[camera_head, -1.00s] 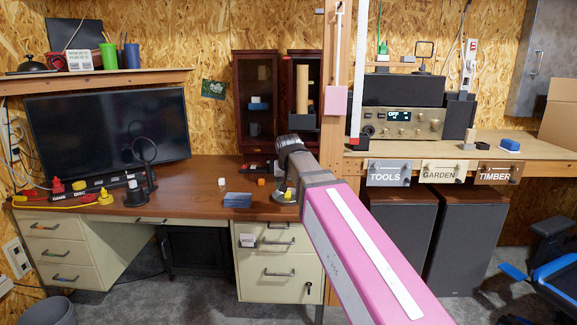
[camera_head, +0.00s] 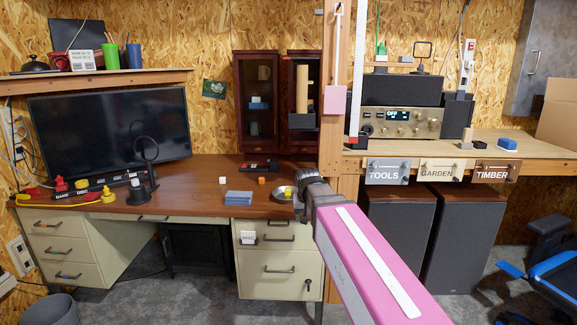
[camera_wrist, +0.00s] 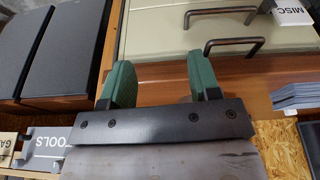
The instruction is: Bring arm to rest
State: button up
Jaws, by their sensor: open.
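My gripper (camera_wrist: 159,82) shows in the wrist view with its two green fingers apart and nothing between them. In that view its fingers point toward the pale drawers (camera_wrist: 190,25) of the desk. In the head view my pink arm reaches up from the lower right, and its dark wrist end is by the right end of the brown desk (camera_head: 180,178). The fingers are hidden in the head view. A grey dish (camera_head: 283,192) with a yellow thing stands just left of my wrist.
A blue stack (camera_head: 238,198), a white cube (camera_head: 222,180) and an orange cube (camera_head: 261,181) lie on the desk. A wooden post (camera_head: 328,120) rises beside my wrist. Dark speakers (camera_head: 455,235) stand under the right bench (camera_head: 540,147).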

jog(key=s+d+f+g, duration=0.1)
jog(key=s+d+f, duration=0.5)
jog(key=f, duration=0.4)
jog(key=s+d+f+g, duration=0.2)
jog(key=s+d+f, duration=0.4)
jog(key=f, duration=0.4)
jog(key=shift+s+d+f, duration=0.15)
jog(key=shift+s, duration=0.5)
